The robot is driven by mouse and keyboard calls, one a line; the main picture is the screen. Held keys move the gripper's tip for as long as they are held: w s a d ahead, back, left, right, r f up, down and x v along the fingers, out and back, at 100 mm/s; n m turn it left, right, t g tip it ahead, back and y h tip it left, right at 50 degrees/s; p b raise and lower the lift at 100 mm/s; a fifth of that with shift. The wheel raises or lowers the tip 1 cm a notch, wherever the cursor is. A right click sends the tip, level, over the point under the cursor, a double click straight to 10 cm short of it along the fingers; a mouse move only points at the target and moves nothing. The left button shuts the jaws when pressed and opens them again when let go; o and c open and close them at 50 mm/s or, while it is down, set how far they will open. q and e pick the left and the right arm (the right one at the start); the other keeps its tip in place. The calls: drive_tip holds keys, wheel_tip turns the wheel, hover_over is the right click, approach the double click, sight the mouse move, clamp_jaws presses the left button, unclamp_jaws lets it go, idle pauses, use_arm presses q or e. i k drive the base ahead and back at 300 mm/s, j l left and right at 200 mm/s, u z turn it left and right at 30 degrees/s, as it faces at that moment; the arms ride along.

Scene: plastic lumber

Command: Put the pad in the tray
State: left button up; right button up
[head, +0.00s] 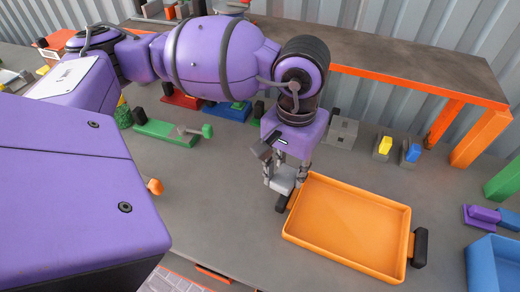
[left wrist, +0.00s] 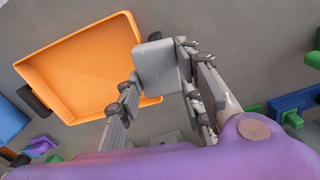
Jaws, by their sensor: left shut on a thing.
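The pad (head: 282,179) is a small light grey block at the left edge of the orange tray (head: 345,225). My left gripper (head: 287,172) points down and is shut on the pad, with a finger on either side. In the left wrist view the pad (left wrist: 158,64) sits between the fingers and overlaps the edge of the tray (left wrist: 75,75). Its exact height above the table is hard to tell. The tray is empty and has dark handles. My right gripper is in neither view.
A blue bin (head: 495,262) stands at the right front, with purple blocks (head: 482,215) behind it. Grey holders with yellow (head: 385,145) and blue (head: 413,152) pieces stand behind the tray. A raised shelf with orange legs (head: 482,138) is at the back.

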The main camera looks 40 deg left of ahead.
sight(317, 234)
drive_tip(key=z, duration=1.1)
drive_tip(key=k+j+z, duration=0.15)
drive_tip(key=k+j, duration=0.4)
drive_tip(key=j, duration=0.4)
